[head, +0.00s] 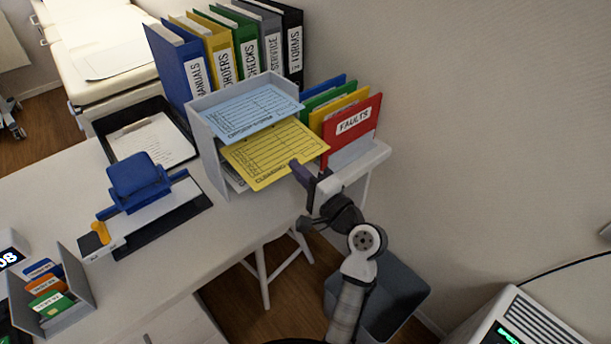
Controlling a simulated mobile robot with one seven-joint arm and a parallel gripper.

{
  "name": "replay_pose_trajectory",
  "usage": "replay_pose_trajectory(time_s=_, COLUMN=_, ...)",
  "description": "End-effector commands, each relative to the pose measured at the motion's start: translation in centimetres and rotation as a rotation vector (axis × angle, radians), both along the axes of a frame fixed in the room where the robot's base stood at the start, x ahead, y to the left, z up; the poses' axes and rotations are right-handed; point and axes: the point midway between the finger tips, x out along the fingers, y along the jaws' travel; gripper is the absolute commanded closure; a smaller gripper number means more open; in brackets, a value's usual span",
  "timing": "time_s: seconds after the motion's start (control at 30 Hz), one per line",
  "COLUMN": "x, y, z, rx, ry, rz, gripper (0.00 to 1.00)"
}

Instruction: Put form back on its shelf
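A yellow form (272,152) lies flat in the grey letter tray (207,140), on the level below a light blue form (248,110). The yellow form juts out past the tray's front and right side. My gripper (298,170) is at the yellow form's near right edge, with a dark purple finger overlapping that edge. The other finger is hidden, so I cannot tell whether the gripper is closed on the form. A whitish sheet (235,180) shows partly on the level under the yellow form.
Upright coloured folders, the front one a red FAULTS folder (352,127), stand close right of the tray. Labelled binders (182,75) stand behind it. The desk front (235,225) is clear; a grey bin (405,290) stands below.

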Motion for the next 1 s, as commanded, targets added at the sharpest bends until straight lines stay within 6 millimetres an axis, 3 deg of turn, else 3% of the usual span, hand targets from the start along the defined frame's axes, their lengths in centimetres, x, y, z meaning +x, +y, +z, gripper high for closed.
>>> replay_pose_trajectory(time_s=1.0, x=5.6, y=4.1, z=-0.2, rx=-0.052, ry=0.071, rz=0.001, gripper=1.00)
